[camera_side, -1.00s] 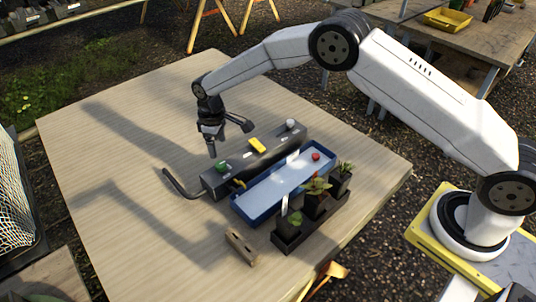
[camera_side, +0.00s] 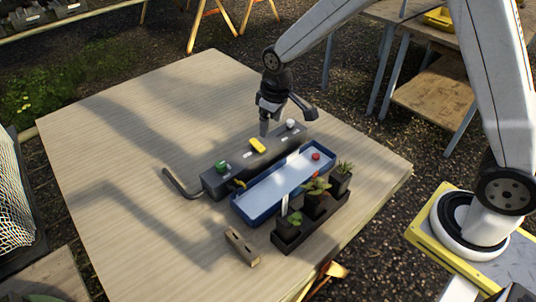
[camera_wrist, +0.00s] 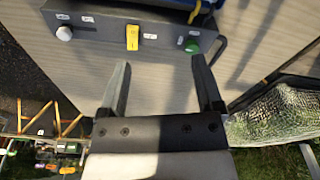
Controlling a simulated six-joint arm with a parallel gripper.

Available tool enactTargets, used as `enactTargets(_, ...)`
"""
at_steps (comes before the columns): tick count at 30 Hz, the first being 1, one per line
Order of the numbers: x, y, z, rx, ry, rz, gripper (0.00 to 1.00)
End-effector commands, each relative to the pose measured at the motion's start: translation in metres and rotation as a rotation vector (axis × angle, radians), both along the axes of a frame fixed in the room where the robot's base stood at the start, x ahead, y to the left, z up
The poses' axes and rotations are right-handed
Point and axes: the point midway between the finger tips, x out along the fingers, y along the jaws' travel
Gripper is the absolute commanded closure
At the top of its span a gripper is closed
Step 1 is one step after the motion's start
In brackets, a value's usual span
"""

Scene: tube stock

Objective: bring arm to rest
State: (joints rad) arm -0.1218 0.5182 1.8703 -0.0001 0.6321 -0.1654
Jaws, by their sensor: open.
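My gripper (camera_side: 267,122) hangs over the far side of the grey control box (camera_side: 235,166), fingers pointing down. In the wrist view my gripper (camera_wrist: 160,85) has its two fingers spread apart with nothing between them. The box carries a green knob (camera_side: 222,166), a yellow switch (camera_side: 257,145) and a white knob (camera_side: 291,124). In the wrist view the same yellow switch (camera_wrist: 132,37), white knob (camera_wrist: 64,33) and green knob (camera_wrist: 191,46) lie beyond the fingertips, and the fingers appear clear of the box.
A blue tray (camera_side: 262,208) with a red round piece (camera_side: 316,156) lies beside the box. Potted plants (camera_side: 316,190) stand in a dark holder at the table's near edge, close to a small wooden block (camera_side: 241,246). The left part of the wooden table (camera_side: 130,140) is clear.

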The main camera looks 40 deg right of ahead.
Motion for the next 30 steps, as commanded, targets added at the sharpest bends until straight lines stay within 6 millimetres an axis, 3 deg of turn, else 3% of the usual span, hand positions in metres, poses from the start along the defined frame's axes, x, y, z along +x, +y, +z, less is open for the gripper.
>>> enactTargets(9, -0.075, -0.031, 0.019, 0.016, -0.051, -0.132, 0.16)
enactTargets(18, -0.146, -0.051, 0.021, 0.03, -0.093, -0.244, 0.16)
enactTargets(24, -0.17, -0.055, 0.02, 0.035, -0.107, -0.28, 0.16)
enactTargets(30, -0.174, -0.056, 0.019, 0.036, -0.109, -0.286, 0.16)
